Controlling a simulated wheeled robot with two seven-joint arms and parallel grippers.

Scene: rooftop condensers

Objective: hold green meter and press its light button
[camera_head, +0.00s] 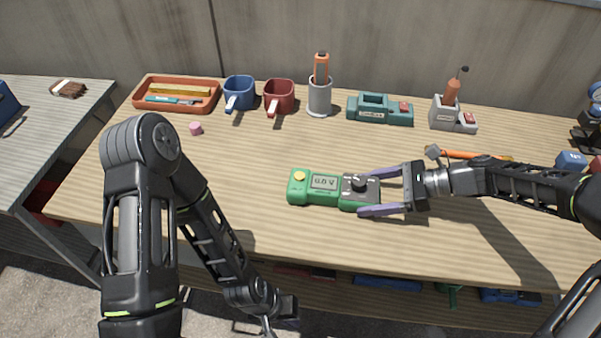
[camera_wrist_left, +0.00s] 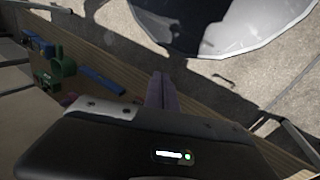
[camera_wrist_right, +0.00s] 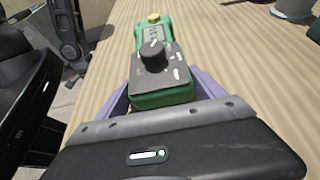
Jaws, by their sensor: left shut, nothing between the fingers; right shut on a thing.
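The green meter (camera_head: 333,190) lies flat near the middle of the table, with a small display, a black dial on its right part and a yellow button (camera_head: 300,176) at its left end. My right gripper (camera_head: 372,192) is shut on the meter's right end, one purple finger along each long side. In the right wrist view the meter (camera_wrist_right: 160,85) sits between the fingers, its yellow button (camera_wrist_right: 154,17) at the far end. My left gripper (camera_head: 268,325) hangs below the table's front edge at the bottom of the view. Its purple fingers (camera_wrist_left: 162,95) are together and empty.
Along the back stand an orange tray (camera_head: 140,95), a blue mug (camera_head: 239,91), a red mug (camera_head: 279,96), a grey cup (camera_head: 320,98), a teal device (camera_head: 366,109) and a grey device (camera_head: 446,113). The table around the meter is clear.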

